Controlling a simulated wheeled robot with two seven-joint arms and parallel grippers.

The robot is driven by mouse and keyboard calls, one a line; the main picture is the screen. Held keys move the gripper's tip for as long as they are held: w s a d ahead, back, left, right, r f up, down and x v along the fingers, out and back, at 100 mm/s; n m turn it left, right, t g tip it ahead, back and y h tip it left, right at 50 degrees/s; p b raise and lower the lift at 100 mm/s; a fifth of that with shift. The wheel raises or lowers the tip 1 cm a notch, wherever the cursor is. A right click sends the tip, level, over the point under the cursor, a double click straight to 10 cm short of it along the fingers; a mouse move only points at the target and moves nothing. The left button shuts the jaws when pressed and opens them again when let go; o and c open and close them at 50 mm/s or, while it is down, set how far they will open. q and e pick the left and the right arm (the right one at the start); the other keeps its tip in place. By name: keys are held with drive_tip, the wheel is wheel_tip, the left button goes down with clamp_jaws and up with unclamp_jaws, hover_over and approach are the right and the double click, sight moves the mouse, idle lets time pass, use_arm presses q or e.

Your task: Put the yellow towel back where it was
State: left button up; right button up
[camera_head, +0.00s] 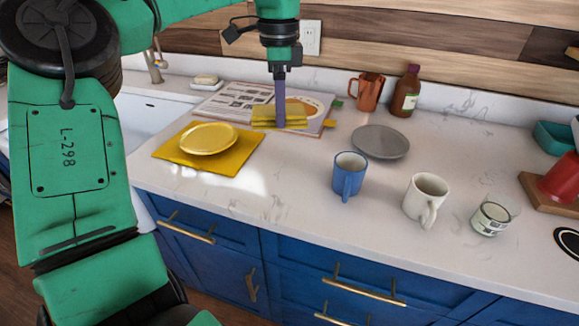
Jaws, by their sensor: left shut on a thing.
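The yellow towel (263,115) is a small folded stack over the open book or magazine (232,101) at the back left of the counter. My left gripper (281,122) comes down from above with its narrow purple fingers at the towel's right part and is shut on it. I cannot tell whether the towel touches the pages. My right gripper does not show.
A yellow plate (208,138) sits on a yellow mat (238,160) at left. Right are a grey plate (381,141), blue mug (348,174), white mug (425,197) and glass (490,218). A copper pitcher (368,91) and brown bottle (405,92) stand behind. The counter's front middle is clear.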

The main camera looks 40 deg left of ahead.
use_arm(q)
approach(282, 172)
wheel_tip(282, 172, down, 6)
drive_tip(key=shift+r+p, duration=0.25)
drive_tip(key=shift+p, duration=0.2)
drive_tip(key=shift+w+f, duration=0.1)
drive_tip(key=shift+f, duration=0.05)
drive_tip(key=shift+f+b, duration=0.15)
drive_tip(key=shift+b, duration=0.15)
drive_tip(key=o, duration=1.2)
drive_tip(key=shift+c, duration=0.2)
drive_tip(key=shift+r, duration=0.4)
wheel_tip(282, 172, up, 11)
drive_tip(key=shift+d+r, duration=0.1)
drive_tip(key=shift+r, duration=0.2)
drive_tip(key=shift+r, duration=0.1)
